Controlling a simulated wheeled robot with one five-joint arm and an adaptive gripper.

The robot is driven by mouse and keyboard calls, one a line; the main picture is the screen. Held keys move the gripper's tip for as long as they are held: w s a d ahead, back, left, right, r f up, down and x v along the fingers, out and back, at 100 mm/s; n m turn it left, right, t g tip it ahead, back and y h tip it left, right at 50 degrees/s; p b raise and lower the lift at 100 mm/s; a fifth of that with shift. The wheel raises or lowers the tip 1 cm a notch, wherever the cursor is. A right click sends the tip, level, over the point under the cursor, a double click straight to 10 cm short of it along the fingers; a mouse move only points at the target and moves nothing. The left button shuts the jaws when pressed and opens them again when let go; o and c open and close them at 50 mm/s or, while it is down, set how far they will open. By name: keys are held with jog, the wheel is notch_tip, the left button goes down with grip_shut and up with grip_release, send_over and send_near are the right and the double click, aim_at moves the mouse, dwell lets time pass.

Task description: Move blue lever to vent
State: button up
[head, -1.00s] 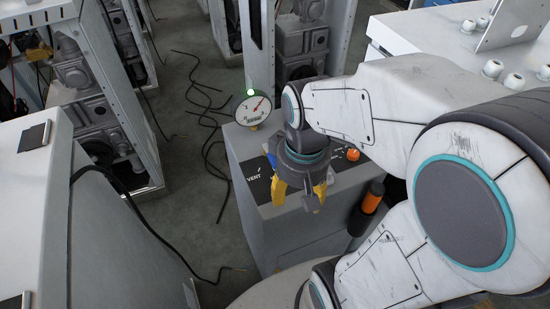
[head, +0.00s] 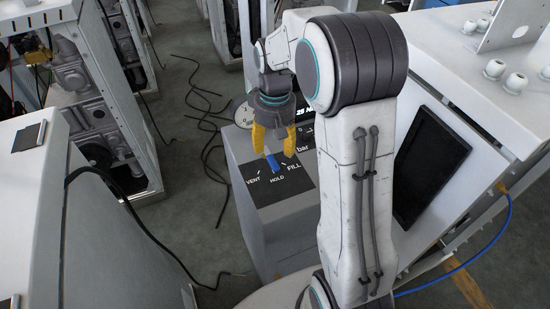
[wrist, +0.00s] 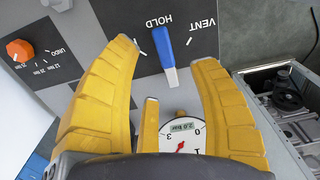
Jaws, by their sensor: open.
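The blue lever (head: 272,161) sits on a black panel (head: 268,192) marked VENT, HOLD and FILL, on top of a grey cabinet. Its blue end points toward HOLD; VENT lies to the left of HOLD in the head view. In the wrist view the lever (wrist: 163,45) is seen whole, with a pale grey inner end, and VENT is to its right. My gripper (head: 273,148) is open and empty just above the lever. In the wrist view its yellow fingers (wrist: 165,52) stand on either side of the lever with gaps. I cannot tell the height between them.
A round gauge (wrist: 182,135) showing 2.0 bar is beside the panel, partly covered by my gripper. An orange knob (wrist: 20,50) is on another black plate. A white cabinet (head: 30,220) stands at the left. Cables (head: 205,130) lie on the floor.

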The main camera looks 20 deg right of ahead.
aim_at(275, 161)
jog(key=shift+f, duration=3)
jog(key=shift+c, duration=0.5)
grip_shut()
